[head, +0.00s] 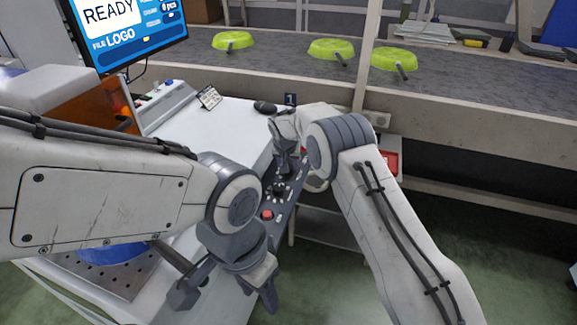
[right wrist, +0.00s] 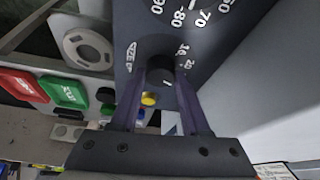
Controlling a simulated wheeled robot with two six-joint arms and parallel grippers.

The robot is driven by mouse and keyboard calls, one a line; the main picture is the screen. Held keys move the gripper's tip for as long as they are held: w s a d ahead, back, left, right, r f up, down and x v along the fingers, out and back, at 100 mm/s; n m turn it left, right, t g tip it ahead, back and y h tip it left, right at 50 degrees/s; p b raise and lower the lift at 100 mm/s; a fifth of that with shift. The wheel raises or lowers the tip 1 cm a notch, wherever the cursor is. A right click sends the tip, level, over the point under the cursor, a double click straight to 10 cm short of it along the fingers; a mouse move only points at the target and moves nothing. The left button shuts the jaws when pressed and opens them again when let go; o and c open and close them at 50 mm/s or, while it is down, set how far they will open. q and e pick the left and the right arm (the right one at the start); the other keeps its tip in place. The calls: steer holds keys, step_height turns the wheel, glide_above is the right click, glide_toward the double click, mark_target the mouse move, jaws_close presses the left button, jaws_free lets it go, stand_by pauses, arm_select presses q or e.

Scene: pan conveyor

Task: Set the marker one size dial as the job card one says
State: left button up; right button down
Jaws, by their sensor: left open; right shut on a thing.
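My right gripper (right wrist: 160,100) is shut on the black size dial (right wrist: 160,68) on the dark panel. Numbers 16 and 20 show beside the dial, and a short light mark shows on it. In the head view my right gripper (head: 285,165) is over the far part of the panel (head: 283,207), and its fingers hide the dial. A small printed card (head: 208,97) stands on the white table; its text is too small to read. A black sign with a 1 (head: 290,99) stands behind the panel. My left gripper (head: 228,295) is open and empty, low in front.
Red (right wrist: 22,84) and green (right wrist: 64,92) buttons are at left there. A screen (head: 125,30) reads READY and FILE LOGO. Green pans (head: 332,49) sit on the conveyor (head: 290,70).

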steer(key=shift+c, duration=1.9)
jaws_free()
steer(key=v, duration=1)
steer(key=shift+s+r, duration=0.2)
steer(key=s+a+r+n+g, duration=0.1)
steer(key=s+r, duration=0.2)
steer(key=s, duration=0.3)
steer(key=s+a+r+n, duration=0.1)
steer(key=s+r+n, duration=0.15)
steer(key=s, duration=0.35)
steer(key=s+d+r+n+g+y, duration=0.1)
steer(key=s+d+n+g, duration=0.2)
steer(key=s, duration=1.4)
steer(key=s+d+n+y, duration=0.1)
steer(key=s+d+n, duration=0.3)
steer(key=s, duration=1.2)
step_height(320, 180, up, 15)
steer(key=m+p, duration=0.1)
steer(key=p, duration=1.4)
steer(key=shift+d+f+m, duration=0.2)
steer(key=shift+d+m, duration=0.15)
